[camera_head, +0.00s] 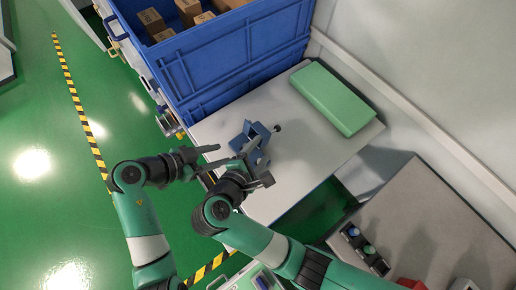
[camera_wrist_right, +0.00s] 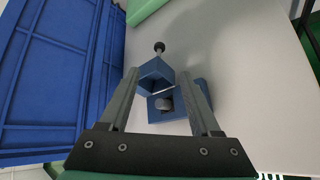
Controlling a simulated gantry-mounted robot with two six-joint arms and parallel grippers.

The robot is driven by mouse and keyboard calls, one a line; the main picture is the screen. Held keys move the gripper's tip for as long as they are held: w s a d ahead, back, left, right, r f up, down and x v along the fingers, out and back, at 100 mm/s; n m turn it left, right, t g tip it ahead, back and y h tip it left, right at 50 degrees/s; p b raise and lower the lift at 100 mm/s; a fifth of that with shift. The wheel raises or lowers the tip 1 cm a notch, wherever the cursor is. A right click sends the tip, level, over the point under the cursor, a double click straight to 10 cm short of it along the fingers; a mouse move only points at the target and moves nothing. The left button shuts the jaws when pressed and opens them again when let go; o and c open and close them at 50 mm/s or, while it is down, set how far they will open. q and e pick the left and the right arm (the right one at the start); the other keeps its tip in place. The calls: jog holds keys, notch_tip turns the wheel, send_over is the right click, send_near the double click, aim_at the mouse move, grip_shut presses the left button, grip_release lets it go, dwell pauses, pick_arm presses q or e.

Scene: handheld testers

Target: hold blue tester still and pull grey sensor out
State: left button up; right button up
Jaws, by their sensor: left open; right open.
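A blue vise-like device (camera_head: 250,137) stands on the white table; it also shows in the right wrist view (camera_wrist_right: 156,74). A dark knob on a rod sticks out of its far side. A small grey rounded piece (camera_wrist_right: 163,104) shows inside its blue frame. I cannot tell whether these are the tester and the sensor. My right gripper (camera_head: 262,167) is open right at the device, its fingers on either side of it in the wrist view (camera_wrist_right: 158,72); contact is unclear. My left gripper (camera_head: 220,156) is open and empty, left of the device.
A big blue crate (camera_head: 240,60) with cardboard boxes is behind. A green case (camera_head: 334,97) lies at the white table's (camera_head: 300,155) far right. A grey bench (camera_head: 435,220) at lower right holds a dark rack (camera_head: 352,238) with small round-topped items, one blue, one green.

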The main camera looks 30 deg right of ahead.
aim_at(272, 133)
jog(key=x, duration=1.1)
jog(key=shift+w+f, duration=0.1)
jog(key=shift+w, duration=0.15)
grip_shut()
jog(key=shift+s+f, duration=0.1)
jog(key=shift+f, duration=0.1)
dwell(0.8)
